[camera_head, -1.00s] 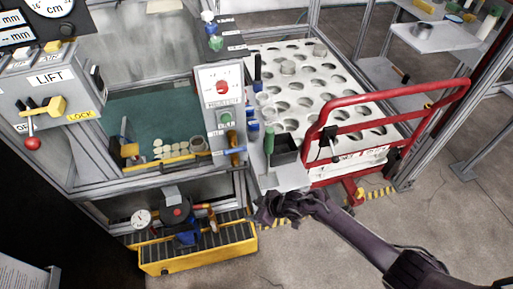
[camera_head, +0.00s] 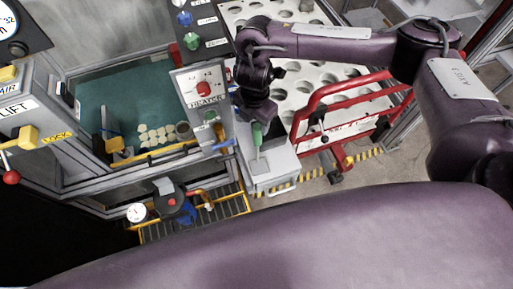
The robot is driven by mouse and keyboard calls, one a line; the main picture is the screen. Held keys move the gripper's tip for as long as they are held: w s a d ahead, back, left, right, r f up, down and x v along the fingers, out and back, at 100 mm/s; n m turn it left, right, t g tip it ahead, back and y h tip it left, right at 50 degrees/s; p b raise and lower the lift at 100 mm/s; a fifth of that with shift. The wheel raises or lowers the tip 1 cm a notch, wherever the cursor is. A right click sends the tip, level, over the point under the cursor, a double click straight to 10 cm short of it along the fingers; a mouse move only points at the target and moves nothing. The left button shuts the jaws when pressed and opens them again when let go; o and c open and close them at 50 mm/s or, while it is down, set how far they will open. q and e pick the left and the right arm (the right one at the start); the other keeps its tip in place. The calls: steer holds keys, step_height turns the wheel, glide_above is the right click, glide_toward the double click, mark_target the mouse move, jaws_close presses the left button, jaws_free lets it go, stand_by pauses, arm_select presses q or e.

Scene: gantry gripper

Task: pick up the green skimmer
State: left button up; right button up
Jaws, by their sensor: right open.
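The green skimmer (camera_head: 257,134) stands upright at the near end of the grey side shelf, its green handle on top and a thin pale shaft below. Its lower end is hard to make out. My right gripper (camera_head: 257,112) is open and points down just above the handle. The gripper's dark body hides what lies behind it, and I cannot tell whether the fingers touch the handle. My left gripper is out of the picture.
The heater panel (camera_head: 203,92) stands close to the left of the gripper. The red cart frame (camera_head: 345,106) and white perforated tray (camera_head: 290,106) are to the right.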

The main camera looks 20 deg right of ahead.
mark_target(257, 132)
steer(key=shift+s+f, duration=0.15)
steer(key=shift+f, duration=0.3)
steer(key=f, duration=0.1)
steer(key=f+p, duration=0.1)
steer(key=f, duration=0.1)
steer(key=f+p, duration=0.1)
steer(key=shift+d+f, duration=0.3)
steer(key=shift+f, duration=0.3)
steer(key=c, duration=1.1)
